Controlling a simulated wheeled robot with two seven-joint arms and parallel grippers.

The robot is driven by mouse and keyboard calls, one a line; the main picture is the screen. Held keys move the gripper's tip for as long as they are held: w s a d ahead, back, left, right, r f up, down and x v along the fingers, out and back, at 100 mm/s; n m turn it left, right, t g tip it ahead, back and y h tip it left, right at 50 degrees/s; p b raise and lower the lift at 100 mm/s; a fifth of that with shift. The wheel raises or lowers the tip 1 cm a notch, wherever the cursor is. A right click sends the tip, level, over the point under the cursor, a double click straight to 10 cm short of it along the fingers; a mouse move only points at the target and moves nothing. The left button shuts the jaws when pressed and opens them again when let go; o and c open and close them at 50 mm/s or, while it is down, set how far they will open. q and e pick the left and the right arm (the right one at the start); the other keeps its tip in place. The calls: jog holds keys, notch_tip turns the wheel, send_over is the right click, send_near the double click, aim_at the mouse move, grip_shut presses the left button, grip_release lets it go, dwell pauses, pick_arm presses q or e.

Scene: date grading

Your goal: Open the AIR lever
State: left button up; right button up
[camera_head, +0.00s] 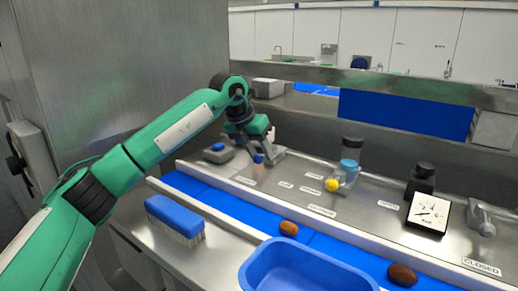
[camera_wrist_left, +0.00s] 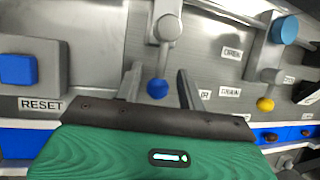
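A lever with a blue knob (camera_wrist_left: 157,88) hangs from a grey pivot (camera_wrist_left: 167,28) on the steel panel. Its knob also shows in the head view (camera_head: 258,158). My left gripper (camera_wrist_left: 158,73) is open, with one finger on each side of this lever; I cannot tell whether either touches it. A second lever with a yellow knob (camera_head: 332,185) stands to the right, and it also shows in the wrist view (camera_wrist_left: 265,104). No label that I can read clearly says AIR. My right gripper is not in view.
A blue button marked RESET (camera_wrist_left: 17,69) is left of the gripper. A gauge (camera_head: 428,213) and a grey fitting near a CLOSED label (camera_head: 481,267) are at right. A blue brush (camera_head: 174,217), blue tray (camera_head: 300,270) and brown dates (camera_head: 289,228) lie in front.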

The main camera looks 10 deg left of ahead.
pick_arm(q)
grip_shut()
jog(key=shift+w+d+f, duration=0.15)
jog(key=shift+f, duration=0.1)
